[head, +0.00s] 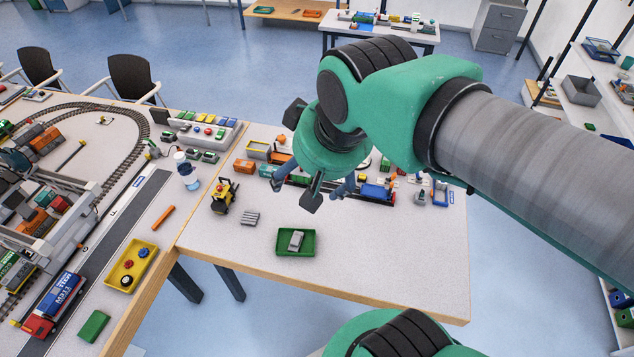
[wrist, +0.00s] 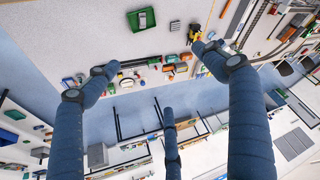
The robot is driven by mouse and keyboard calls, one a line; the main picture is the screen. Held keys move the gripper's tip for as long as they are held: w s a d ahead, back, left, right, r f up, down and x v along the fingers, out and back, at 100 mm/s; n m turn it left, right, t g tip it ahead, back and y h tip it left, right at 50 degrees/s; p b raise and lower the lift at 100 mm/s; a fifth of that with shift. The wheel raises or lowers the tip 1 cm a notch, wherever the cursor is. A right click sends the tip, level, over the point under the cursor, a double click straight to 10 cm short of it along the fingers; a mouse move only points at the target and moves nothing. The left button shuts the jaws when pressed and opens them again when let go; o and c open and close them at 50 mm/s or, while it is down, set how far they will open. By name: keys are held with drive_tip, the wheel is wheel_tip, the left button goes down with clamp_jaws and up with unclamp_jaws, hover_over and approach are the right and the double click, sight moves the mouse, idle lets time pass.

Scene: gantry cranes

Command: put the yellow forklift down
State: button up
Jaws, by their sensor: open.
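The yellow forklift (head: 225,197) stands upright on the white table, near its left edge. It is small in the wrist view (wrist: 195,32), close to the tip of the right-hand finger in that picture. My gripper (head: 308,187) is open and empty, its blue fingers spread wide above the table, to the right of the forklift in the head view. In the wrist view the fingers of my gripper (wrist: 155,62) are well apart, with nothing between them. The forklift is free of the gripper.
A grey pallet (head: 250,218) lies right of the forklift. A green tray (head: 283,251) holding a grey piece is nearer the front. An orange block (head: 243,167) and model vehicles stand behind. A yellow tray (head: 114,276) is on the left table. The table's front right is clear.

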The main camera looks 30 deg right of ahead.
drive_tip(key=shift+s+d+f, duration=0.1)
drive_tip(key=shift+s+f, duration=0.15)
drive_tip(key=shift+s, duration=0.55)
drive_tip(key=shift+s+d+f, duration=0.1)
drive_tip(key=shift+s+f, duration=0.15)
drive_tip(key=shift+s, duration=0.5)
wheel_tip(320, 180, down, 10)
drive_tip(key=b, duration=1)
